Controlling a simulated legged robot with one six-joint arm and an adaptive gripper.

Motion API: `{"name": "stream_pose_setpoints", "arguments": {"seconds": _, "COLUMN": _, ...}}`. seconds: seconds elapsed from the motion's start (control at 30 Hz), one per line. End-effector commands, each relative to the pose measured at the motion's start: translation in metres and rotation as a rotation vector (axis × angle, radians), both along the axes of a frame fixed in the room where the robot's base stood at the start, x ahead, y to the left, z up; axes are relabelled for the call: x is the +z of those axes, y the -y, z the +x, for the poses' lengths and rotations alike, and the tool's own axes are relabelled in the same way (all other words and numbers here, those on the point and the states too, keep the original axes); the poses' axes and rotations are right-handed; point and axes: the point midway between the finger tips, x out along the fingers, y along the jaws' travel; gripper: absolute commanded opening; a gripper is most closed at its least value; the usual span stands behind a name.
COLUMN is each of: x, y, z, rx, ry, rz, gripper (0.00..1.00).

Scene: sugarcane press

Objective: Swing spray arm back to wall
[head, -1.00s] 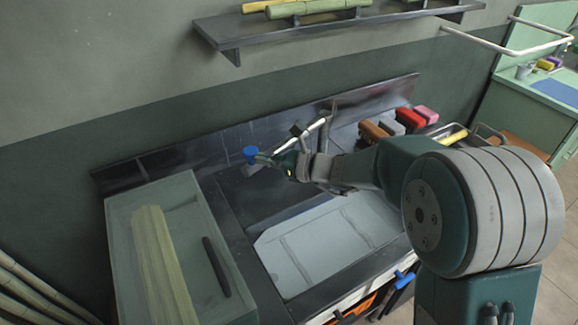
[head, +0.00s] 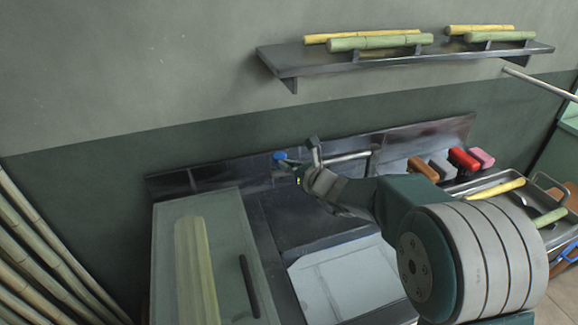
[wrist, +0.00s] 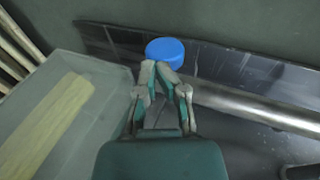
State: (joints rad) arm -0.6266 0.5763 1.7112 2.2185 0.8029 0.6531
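The spray arm (head: 347,157) is a slim metal tube low along the dark back panel. In the head view it runs nearly parallel to the wall. Its blue end (head: 280,156) lies at the left, close to the panel. In the wrist view the tube (wrist: 255,107) runs from the right edge to my fingers, and the blue end (wrist: 165,51) sits just beyond the fingertips. My gripper (wrist: 158,72) has its fingertips drawn together at the blue end, touching or nearly so. The fingers hide where the tube joins the blue end. No clear grasp shows.
A pale box (head: 244,220) with a cane stalk stands left of the pale sink cover (head: 345,280). Coloured blocks (head: 463,158) and a metal tray (head: 515,198) are at right. A cane shelf (head: 400,55) hangs above. Cane poles (head: 45,250) lean at far left.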

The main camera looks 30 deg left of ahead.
Motion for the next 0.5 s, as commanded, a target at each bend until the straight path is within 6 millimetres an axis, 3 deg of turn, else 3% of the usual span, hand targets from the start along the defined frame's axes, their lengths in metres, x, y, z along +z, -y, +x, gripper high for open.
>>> {"name": "stream_pose_setpoints", "arguments": {"seconds": 0.27, "x": 0.006, "y": -0.002, "z": -0.003, "rx": 0.008, "ry": 0.007, "rz": 0.009, "gripper": 0.00}}
{"name": "stream_pose_setpoints", "arguments": {"seconds": 0.37, "x": 0.007, "y": 0.010, "z": -0.005, "rx": 0.006, "ry": 0.008, "rz": 0.009, "gripper": 0.00}}
{"name": "stream_pose_setpoints", "arguments": {"seconds": 0.5, "x": 0.010, "y": 0.040, "z": -0.013, "rx": 0.003, "ry": 0.004, "rz": 0.008, "gripper": 0.00}}
